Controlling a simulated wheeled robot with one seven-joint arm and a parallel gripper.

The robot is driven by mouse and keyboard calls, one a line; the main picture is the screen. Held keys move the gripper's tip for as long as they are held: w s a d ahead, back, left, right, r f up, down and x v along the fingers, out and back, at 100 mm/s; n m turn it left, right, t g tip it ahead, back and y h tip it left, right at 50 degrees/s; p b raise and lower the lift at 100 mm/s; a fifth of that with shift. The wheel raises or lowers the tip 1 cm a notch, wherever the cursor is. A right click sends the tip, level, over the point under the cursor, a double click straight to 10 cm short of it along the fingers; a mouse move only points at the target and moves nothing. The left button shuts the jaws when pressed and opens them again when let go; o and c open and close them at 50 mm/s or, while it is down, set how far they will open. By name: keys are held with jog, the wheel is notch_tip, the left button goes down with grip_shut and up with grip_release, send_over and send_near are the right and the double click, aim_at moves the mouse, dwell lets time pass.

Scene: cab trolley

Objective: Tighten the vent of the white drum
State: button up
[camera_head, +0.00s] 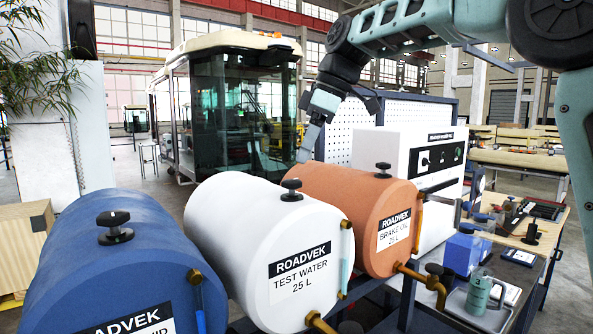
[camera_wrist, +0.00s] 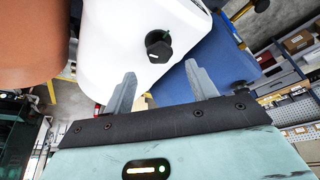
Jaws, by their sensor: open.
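The white drum (camera_head: 265,250), labelled ROADVEK TEST WATER 25 L, lies on its side between a blue drum and an orange drum. Its vent is a black knob (camera_head: 291,190) on top near the labelled end. In the wrist view the white drum (camera_wrist: 110,45) fills the upper middle, with the black vent knob (camera_wrist: 158,46) showing ahead of the fingers. My gripper (camera_head: 306,152) is above and behind the drums in the head view. In the wrist view its fingers (camera_wrist: 160,92) are apart and empty, with a gap between them and the knob.
The blue drum (camera_head: 110,260) and the orange drum (camera_head: 350,205) stand close on either side, each with its own black vent knob. A white control box (camera_head: 410,165) and a pegboard (camera_head: 345,125) stand behind the orange drum. A cluttered bench (camera_head: 530,235) is at right.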

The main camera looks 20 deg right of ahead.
aim_at(293, 180)
jog(key=x, duration=0.5)
jog(key=shift+w+f+p, duration=0.1)
jog(key=shift+f+p, duration=0.2)
jog(key=shift+p, duration=0.05)
jog(key=c, duration=1)
